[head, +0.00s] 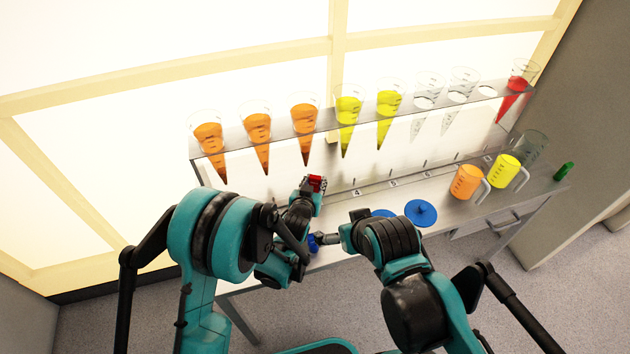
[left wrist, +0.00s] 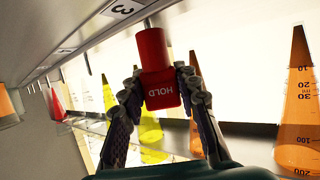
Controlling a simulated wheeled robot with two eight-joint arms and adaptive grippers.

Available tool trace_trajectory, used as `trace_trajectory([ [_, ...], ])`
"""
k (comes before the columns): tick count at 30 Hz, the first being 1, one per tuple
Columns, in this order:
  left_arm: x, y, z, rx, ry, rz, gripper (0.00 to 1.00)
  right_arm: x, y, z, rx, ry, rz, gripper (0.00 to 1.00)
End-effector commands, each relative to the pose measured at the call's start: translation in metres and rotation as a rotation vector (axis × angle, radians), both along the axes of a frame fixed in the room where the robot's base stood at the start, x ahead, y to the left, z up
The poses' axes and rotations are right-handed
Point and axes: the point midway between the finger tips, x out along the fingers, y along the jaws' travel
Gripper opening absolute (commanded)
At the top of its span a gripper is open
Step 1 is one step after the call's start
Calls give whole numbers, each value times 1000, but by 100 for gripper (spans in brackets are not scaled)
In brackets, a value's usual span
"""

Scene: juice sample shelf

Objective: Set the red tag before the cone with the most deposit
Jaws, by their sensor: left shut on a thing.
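My left gripper (left wrist: 160,88) is shut on the red tag (left wrist: 160,68), a red block marked HOLD. In the head view the tag (head: 316,183) is just above the bench near the number labels, below the third orange cone (head: 304,120). Further cones hang in the rack: orange (head: 258,130), orange (head: 210,138), yellow (head: 347,110), yellow (head: 387,104), clear (head: 424,95), clear (head: 460,85) and red (head: 514,88).
The rack shelf (head: 235,137) runs above the bench. Blue discs (head: 421,212) lie at the bench front. An orange jug (head: 466,182), a yellow jug (head: 502,170) and a green object (head: 564,171) stand at the right. A label 3 (left wrist: 122,9) shows near the tag.

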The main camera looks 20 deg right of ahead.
Motion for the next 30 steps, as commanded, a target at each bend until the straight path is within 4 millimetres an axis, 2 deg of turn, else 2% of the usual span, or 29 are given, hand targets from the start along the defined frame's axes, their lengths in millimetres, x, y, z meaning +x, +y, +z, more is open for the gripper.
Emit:
trace_trajectory([
  [7,0,0,-2,0,0,0,7,0,0,0,0,0,0,100],
  [8,0,0,-2,0,0,0,34,0,0,0,0,0,0,100],
  [10,0,0,-2,0,0,0,52,0,0,0,0,0,0,100],
  [11,0,0,-2,0,0,0,55,0,0,0,0,0,0,100],
  [22,0,0,3,0,0,0,55,0,0,0,0,0,0,100],
  [26,0,0,21,0,0,0,55,0,0,0,0,0,0,100],
  [30,-1,0,48,0,0,0,55,0,0,0,0,0,0,100],
])
